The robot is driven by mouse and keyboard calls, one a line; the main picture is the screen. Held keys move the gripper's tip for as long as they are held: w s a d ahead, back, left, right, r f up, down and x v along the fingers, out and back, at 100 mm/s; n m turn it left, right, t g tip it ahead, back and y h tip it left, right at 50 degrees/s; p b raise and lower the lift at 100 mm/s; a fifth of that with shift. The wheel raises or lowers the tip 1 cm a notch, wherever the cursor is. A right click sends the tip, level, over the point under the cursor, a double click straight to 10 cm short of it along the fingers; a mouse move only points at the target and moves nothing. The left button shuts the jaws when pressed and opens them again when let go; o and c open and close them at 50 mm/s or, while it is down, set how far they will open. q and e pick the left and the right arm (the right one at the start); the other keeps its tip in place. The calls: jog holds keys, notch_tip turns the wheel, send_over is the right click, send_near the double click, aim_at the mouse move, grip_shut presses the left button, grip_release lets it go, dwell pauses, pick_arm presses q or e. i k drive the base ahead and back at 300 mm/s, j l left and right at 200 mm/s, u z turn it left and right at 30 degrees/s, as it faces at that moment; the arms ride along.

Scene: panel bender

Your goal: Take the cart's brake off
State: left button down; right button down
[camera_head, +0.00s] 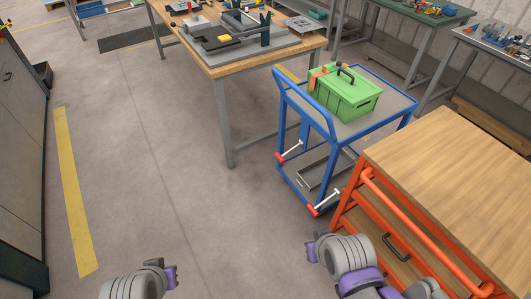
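The blue cart (331,122) stands right of centre, between the wooden workbench and the orange drawer cabinet. Its push handle faces left, and a green toolbox (346,93) sits on its grey top. Two white levers with red ends show low on its near side: one at the left (289,152) and one nearer me (323,202). I cannot tell whether either is engaged, and the wheels are not clearly visible. Grey and purple links of my two arms show at the bottom edge, apart from the cart. Neither gripper's fingers can be seen.
An orange drawer cabinet (372,214) with a wooden top stands close to the cart's near right side. A wooden workbench (208,61) stands behind and left of it. Grey cabinets (18,150) line the left edge. The floor left of the cart is clear.

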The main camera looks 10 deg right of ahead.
aim_at(280, 158)
jog(key=i+j+z, duration=0.1)
jog(key=i+j, duration=0.6)
jog(key=j, duration=0.15)
